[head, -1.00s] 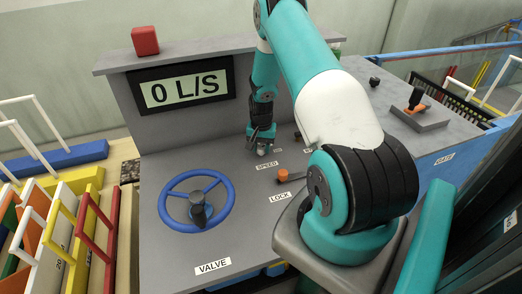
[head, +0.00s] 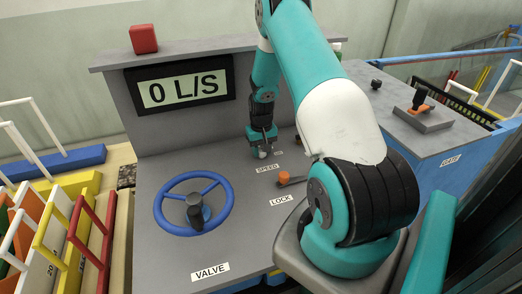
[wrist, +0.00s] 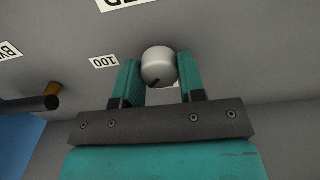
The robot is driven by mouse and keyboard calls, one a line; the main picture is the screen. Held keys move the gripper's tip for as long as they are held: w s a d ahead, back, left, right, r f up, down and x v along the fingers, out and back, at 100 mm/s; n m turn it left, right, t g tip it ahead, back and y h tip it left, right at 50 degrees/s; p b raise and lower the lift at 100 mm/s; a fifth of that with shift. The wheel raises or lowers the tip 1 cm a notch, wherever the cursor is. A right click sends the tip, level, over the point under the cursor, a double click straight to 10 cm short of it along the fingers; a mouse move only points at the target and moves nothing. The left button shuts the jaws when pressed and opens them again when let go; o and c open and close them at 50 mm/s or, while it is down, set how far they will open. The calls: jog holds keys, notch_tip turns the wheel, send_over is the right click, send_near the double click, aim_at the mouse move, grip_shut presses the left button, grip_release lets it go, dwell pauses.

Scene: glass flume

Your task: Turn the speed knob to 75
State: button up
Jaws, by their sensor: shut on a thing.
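The speed knob (wrist: 158,65) is a pale, round knob with a dark pointer mark, seen in the wrist view at the top centre. My gripper (wrist: 158,78) is shut on it, with one teal finger on each side. The dark mark points toward the lower left in that view. A "100" label (wrist: 103,62) lies to the left of the knob. In the head view my gripper (head: 262,149) is down at the panel just behind the SPEED label (head: 268,168), and the knob is mostly hidden there. The display (head: 180,88) reads 0 L/S.
A blue valve wheel (head: 161,211) is at the panel's left front. A red block (head: 143,39) stands on the top ledge. A gate lever (head: 419,100) is at the far right.

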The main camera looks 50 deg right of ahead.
aim_at(261, 149)
jog(key=shift+w, duration=0.15)
jog(key=o, duration=0.9)
jog(key=shift+o, duration=0.2)
jog(key=shift+r, duration=0.15)
notch_tip(261, 149, up, 17)
jog(key=b, duration=0.3)
jog(key=shift+b, duration=0.3)
jog(key=shift+r, duration=0.1)
